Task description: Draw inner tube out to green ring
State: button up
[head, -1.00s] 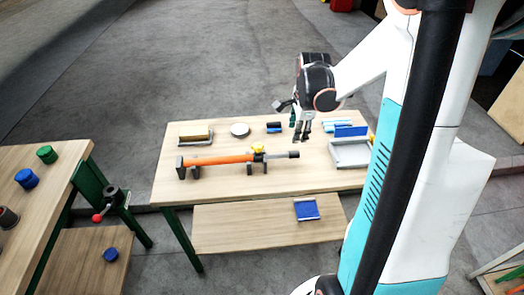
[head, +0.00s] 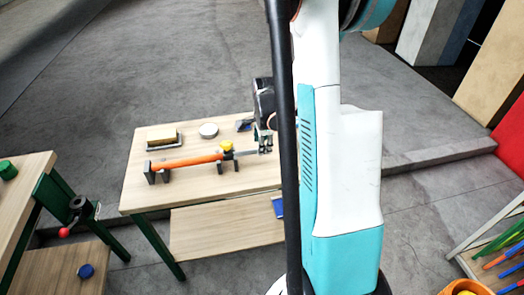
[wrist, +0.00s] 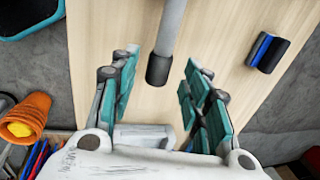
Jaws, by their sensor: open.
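The orange outer tube (head: 187,162) lies level in dark supports on the table, with a yellow knob (head: 227,146) near its right end. The thin grey inner tube (head: 246,153) sticks out to the right, toward my gripper (head: 265,143). In the wrist view, the grey inner tube (wrist: 172,28) ends in a dark cap (wrist: 160,70). My gripper (wrist: 160,92) is open, with one teal-padded finger on each side of the cap and a gap on both sides. I cannot make out a green ring; my arm hides the table's right part in the head view.
A yellow block in a tray (head: 163,138) and a white disc (head: 208,131) sit behind the tube. A blue-and-black block (wrist: 267,52) lies right of the tube in the wrist view. Another table (head: 28,190) stands at left; an orange bucket (head: 466,287) stands at lower right.

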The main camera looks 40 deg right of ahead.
jog(key=shift+w+d+f+b, duration=0.1)
jog(key=shift+w+f+b, duration=0.1)
jog(key=shift+f, duration=0.5)
jog(key=shift+w+d+f+b, duration=0.1)
jog(key=shift+f+b, duration=0.05)
jog(key=shift+f, duration=0.55)
grip_shut()
jog(key=shift+s, duration=0.1)
grip_release()
